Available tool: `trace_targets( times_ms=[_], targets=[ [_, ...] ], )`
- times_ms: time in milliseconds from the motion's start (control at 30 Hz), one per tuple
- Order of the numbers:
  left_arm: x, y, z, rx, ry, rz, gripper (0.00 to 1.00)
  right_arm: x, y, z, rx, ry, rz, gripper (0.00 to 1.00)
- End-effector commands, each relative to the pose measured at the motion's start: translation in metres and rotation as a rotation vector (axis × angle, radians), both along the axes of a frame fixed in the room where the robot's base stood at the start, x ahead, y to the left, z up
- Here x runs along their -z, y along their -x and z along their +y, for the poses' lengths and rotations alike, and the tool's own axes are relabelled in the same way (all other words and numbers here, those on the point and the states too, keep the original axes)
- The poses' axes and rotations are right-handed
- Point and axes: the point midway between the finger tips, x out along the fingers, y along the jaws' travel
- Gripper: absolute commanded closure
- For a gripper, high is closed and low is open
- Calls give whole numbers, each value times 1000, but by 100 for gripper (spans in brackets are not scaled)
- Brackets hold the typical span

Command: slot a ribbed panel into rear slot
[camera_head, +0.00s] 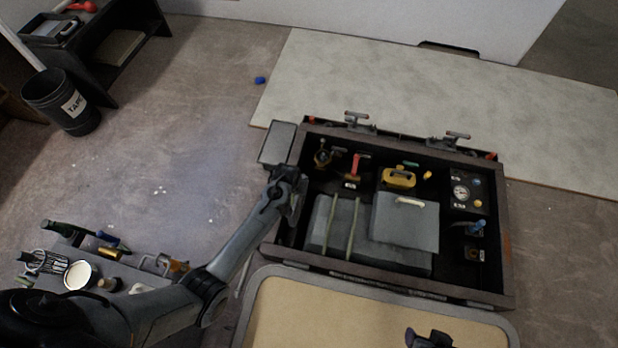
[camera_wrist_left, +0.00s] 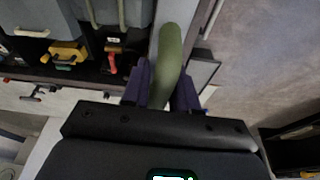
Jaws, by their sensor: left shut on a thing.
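A grey panel with two green ribs (camera_head: 318,222) lies in the front left of the dark open frame box (camera_head: 507,245); part of it shows at the top of the left wrist view (camera_wrist_left: 104,12). My left gripper (camera_head: 294,196) is at the box's left wall, left of that panel. In the left wrist view its purple fingers (camera_wrist_left: 161,92) are shut on a thick olive-green bar (camera_wrist_left: 170,55), which looks like a rib. Whatever bears this bar is mostly hidden. A dark purple gripper part (camera_head: 427,338), seemingly my right gripper, shows at the bottom edge; its jaws are unclear.
A plain grey panel with a pale handle (camera_head: 405,222) lies right of the ribbed one. A yellow-handled item (camera_head: 398,178), a red-handled valve (camera_head: 353,170) and a gauge box (camera_head: 467,195) stand along the back. A tan-topped surface (camera_head: 340,315) is in front. Tools crowd the lower left.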

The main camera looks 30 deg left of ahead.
Motion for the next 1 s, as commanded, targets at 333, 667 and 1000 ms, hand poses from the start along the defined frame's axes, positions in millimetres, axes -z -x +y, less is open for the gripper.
trace_targets(
  times_ms=[333, 667, 1000],
  targets=[
    [80, 32, 35, -57, 2, 0, 100, 32, 0, 0, 0, 0, 0, 45],
    [97, 38, 43, -64, 1, -2, 100, 43, 0, 0, 0, 0, 0, 45],
    [124, 38, 42, -64, 2, -1, 100, 73, 0, 0, -1, 0, -1, 45]
  ],
)
